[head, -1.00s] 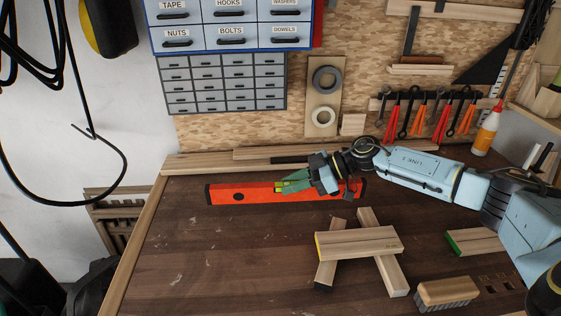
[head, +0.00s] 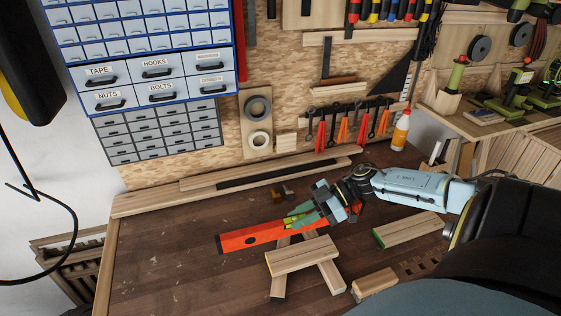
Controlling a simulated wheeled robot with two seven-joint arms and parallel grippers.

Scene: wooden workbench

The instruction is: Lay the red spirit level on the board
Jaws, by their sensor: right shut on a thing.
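The red spirit level (head: 262,236) is long and orange-red with dark ends and lies across the middle of the head view. My right gripper (head: 302,218) is shut on it right of its middle, its green fingers over the level. The level hangs just behind a pale wooden board (head: 302,255) and covers the far ends of two wooden strips under that board. Its exact height above the bench is hard to tell. Its right end is partly hidden by my gripper. My left gripper is not in view.
A green-ended board (head: 408,231) lies to the right, and a brush (head: 374,284) lies at the front right. A small brown wooden piece (head: 284,193) lies behind my gripper. Planks (head: 200,187) lie along the back edge. The bench (head: 170,260) is clear at the left.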

